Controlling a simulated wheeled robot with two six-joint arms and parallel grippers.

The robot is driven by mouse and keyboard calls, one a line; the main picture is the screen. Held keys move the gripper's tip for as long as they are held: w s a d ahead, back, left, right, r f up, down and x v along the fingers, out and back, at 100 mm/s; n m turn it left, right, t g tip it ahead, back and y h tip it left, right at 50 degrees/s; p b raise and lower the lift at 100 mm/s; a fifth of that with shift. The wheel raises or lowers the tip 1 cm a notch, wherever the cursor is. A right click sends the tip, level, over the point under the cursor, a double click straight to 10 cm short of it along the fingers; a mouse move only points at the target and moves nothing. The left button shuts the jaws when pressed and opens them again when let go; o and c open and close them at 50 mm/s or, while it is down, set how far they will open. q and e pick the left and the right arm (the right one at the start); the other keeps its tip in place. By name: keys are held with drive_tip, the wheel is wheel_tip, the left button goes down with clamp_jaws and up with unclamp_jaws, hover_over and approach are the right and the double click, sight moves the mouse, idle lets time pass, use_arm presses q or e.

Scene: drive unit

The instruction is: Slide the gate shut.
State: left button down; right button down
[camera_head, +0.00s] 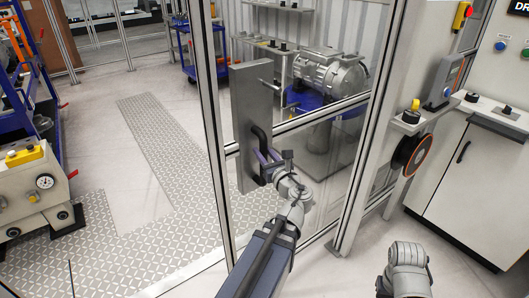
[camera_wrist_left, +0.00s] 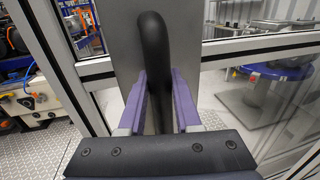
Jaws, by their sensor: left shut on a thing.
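The gate (camera_head: 213,125) is a clear panel in a metal frame, standing upright in the middle of the head view. A grey upright plate (camera_head: 243,95) on it carries a black bar handle (camera_head: 260,140). In the left wrist view the handle (camera_wrist_left: 154,50) runs down between the two purple fingers. My left gripper (camera_head: 268,158) is shut on this handle; it also shows in the left wrist view (camera_wrist_left: 158,100).
Open floor with diamond-plate strips (camera_head: 150,140) lies left of the gate's frame. A machine with a gauge (camera_head: 35,190) stands at far left. A motor on a blue base (camera_head: 325,75) stands behind the panel. A post (camera_head: 375,120) and white cabinet (camera_head: 470,165) stand right.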

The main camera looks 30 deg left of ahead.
use_arm(q)
drive_tip(key=c, duration=0.6)
unclamp_jaws()
drive_tip(key=shift+r, duration=0.1)
drive_tip(key=p, duration=1)
approach(256, 116)
drive_tip(key=x, duration=0.4)
drive_tip(key=shift+w+a, duration=0.15)
drive_tip(key=shift+a, duration=0.2)
